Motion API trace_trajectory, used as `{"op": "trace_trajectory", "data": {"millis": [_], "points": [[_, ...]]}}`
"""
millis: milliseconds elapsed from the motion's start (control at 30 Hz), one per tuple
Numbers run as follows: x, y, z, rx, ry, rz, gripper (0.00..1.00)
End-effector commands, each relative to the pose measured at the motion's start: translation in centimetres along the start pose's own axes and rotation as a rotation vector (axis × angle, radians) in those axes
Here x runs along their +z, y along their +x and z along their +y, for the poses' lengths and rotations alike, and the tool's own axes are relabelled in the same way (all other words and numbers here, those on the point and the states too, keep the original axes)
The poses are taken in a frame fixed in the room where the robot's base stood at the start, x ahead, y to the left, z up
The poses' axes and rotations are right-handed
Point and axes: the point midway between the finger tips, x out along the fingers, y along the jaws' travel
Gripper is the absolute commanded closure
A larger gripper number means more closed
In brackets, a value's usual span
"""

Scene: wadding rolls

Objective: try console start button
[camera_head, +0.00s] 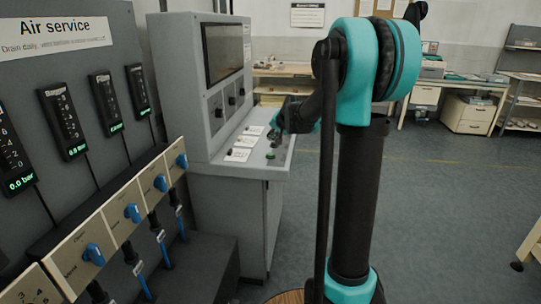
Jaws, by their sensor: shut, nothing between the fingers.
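The grey console (218,112) stands left of centre, with a dark screen (224,52) on its upright face and a sloping control shelf. A green button (271,155) sits on the near part of the shelf; I cannot read its label, so I cannot tell whether it is the start button. My gripper (274,136) is small and dark in this view. It is shut and empty, over the right side of the shelf, just beyond the green button in the picture. Whether its tips touch the shelf is not clear.
An air service panel (55,45) with gauges and blue valve handles (93,254) fills the left. My arm's upright part hides some of the room. Benches (455,85) stand along the back wall. The floor (440,210) to the right is mostly clear.

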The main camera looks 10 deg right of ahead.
Motion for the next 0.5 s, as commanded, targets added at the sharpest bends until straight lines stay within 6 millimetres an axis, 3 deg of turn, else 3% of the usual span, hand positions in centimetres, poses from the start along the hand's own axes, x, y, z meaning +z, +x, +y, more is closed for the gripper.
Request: {"op": "trace_trajectory", "data": {"millis": [200, 500], "points": [[1.4, 1.9, 1.4, 0.000, 0.000, 0.000, 1.00], [2.3, 3.1, 2.3, 0.000, 0.000, 0.000, 1.00]]}}
